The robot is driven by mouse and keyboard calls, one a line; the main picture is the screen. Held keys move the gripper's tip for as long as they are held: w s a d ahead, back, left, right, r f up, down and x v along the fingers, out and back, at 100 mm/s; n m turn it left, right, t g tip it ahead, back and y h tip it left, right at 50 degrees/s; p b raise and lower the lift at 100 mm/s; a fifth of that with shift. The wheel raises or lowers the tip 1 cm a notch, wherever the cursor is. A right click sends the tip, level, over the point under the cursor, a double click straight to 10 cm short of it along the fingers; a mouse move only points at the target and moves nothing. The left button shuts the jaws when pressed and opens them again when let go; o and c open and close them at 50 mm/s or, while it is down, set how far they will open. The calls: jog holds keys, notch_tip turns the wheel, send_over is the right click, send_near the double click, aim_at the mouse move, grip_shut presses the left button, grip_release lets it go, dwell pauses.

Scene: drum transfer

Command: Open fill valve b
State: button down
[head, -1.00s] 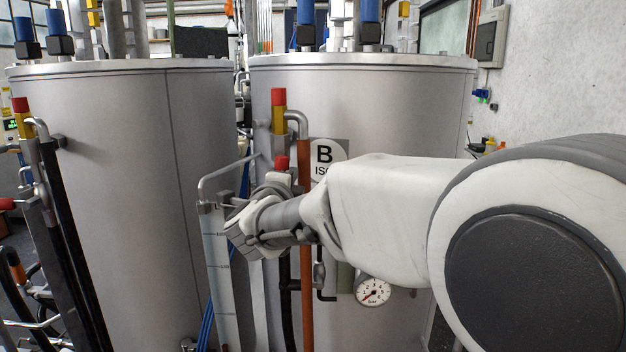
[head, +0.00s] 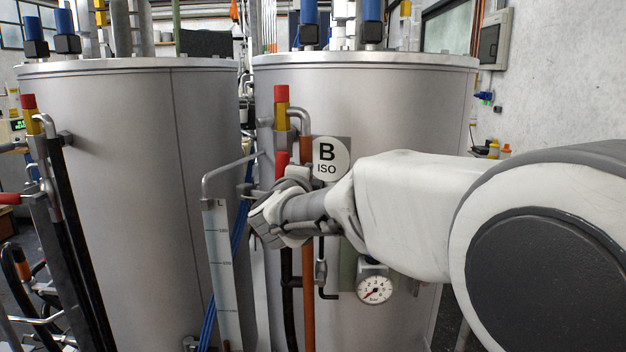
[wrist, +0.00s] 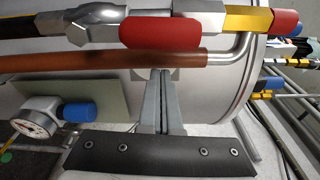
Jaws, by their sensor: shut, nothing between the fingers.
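Tank B (head: 400,110) is a grey metal drum with a round "B ISO" label (head: 327,162). On its front left is pipework with a valve; its red handle grip (head: 281,165) shows just above my gripper (head: 266,222) in the head view. In the wrist view the red grip (wrist: 160,31) lies across the top, beyond the fingertips and apart from them. My gripper (wrist: 161,73) is shut and empty, its tips close to the orange-brown pipe (wrist: 120,60). In the head view my wrist hides part of the valve and the fingertips.
A second grey drum (head: 120,200) stands at left with similar pipework. A level gauge strip (head: 222,260) stands left of my gripper. A pressure gauge (head: 374,289) is below my arm. A red-capped yellow fitting (head: 281,108) is above the grip.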

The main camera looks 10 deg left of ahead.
jog(key=s+d+n+g+y+b, duration=0.15)
jog(key=s+d+n+y, duration=0.3)
jog(key=s+n, duration=0.55)
jog(key=s+d+f+n+g+h, duration=0.2)
jog(key=s+d+f+n+g, duration=0.2)
jog(key=s+d+f, duration=0.5)
jog(key=s+d+f+n+g+h, duration=0.2)
jog(key=s+d+f+n+g, duration=0.3)
jog(key=s+d+f, duration=0.3)
jog(key=s+d+g, duration=0.1)
jog(key=s+d, duration=0.3)
jog(key=s, duration=0.4)
jog(key=shift+s+d+f+g, duration=0.25)
jog(key=shift+d+f+g, duration=0.1)
jog(key=shift+d, duration=0.05)
